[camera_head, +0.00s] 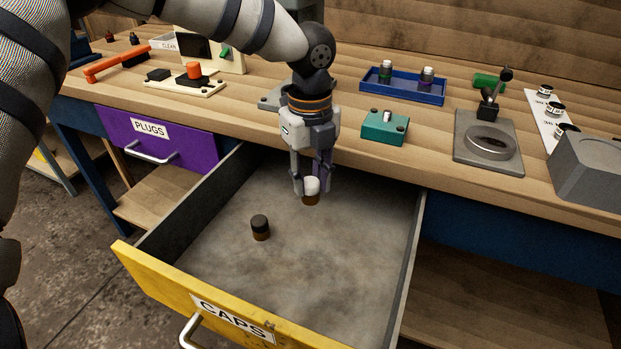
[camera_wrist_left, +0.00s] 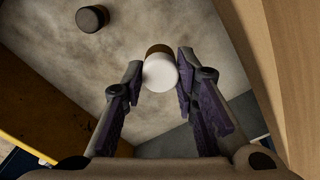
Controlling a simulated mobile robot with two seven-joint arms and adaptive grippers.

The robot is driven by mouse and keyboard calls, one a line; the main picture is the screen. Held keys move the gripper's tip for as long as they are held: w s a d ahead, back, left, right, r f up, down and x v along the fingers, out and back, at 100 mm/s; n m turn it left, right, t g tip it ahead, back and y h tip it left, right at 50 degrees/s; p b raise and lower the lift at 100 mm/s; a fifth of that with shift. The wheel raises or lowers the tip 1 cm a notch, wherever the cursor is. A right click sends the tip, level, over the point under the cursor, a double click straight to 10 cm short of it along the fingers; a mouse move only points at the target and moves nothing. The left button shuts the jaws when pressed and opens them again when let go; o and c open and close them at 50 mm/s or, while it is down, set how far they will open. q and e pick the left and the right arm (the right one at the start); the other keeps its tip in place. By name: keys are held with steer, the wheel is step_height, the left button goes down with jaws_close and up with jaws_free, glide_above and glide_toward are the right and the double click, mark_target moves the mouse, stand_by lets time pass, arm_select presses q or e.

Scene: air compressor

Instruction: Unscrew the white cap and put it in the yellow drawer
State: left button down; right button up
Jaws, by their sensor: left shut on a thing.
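The white cap (camera_head: 312,185) has a brown lower part and is held between the fingers of my left gripper (camera_head: 312,190). It also shows in the left wrist view (camera_wrist_left: 160,73), between the two fingertips (camera_wrist_left: 160,80). The gripper points down over the back part of the open yellow drawer (camera_head: 165,283), which is labelled CAPS. Whether the cap touches the drawer floor cannot be told. A black cap with a brown lower part (camera_head: 260,227) stands on the drawer floor, left of the gripper; it shows too in the left wrist view (camera_wrist_left: 91,18). My right gripper is not in view.
The tabletop edge runs right behind my left gripper. On the table are a teal block (camera_head: 385,127), a blue tray (camera_head: 403,86), a grey fixture (camera_head: 488,140) and a grey box (camera_head: 590,172). A shut purple drawer (camera_head: 185,146) is at left. The drawer's front and right are clear.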

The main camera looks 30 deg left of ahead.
arm_select(q)
steer(key=n, duration=0.3)
steer(key=shift+w+a+f+n, duration=0.25)
steer(key=shift+w+f+n, duration=0.05)
steer(key=shift+w, duration=0.05)
steer(key=shift+f+n, duration=0.2)
steer(key=shift+n, duration=0.1)
steer(key=shift+f+b, duration=1.2)
steer(key=shift+f, duration=2.05)
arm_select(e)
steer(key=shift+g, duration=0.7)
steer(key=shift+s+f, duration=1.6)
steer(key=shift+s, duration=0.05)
arm_select(q)
steer(key=shift+f, duration=0.6)
steer(key=c, duration=1.2)
jaws_free()
steer(key=shift+r, duration=0.1)
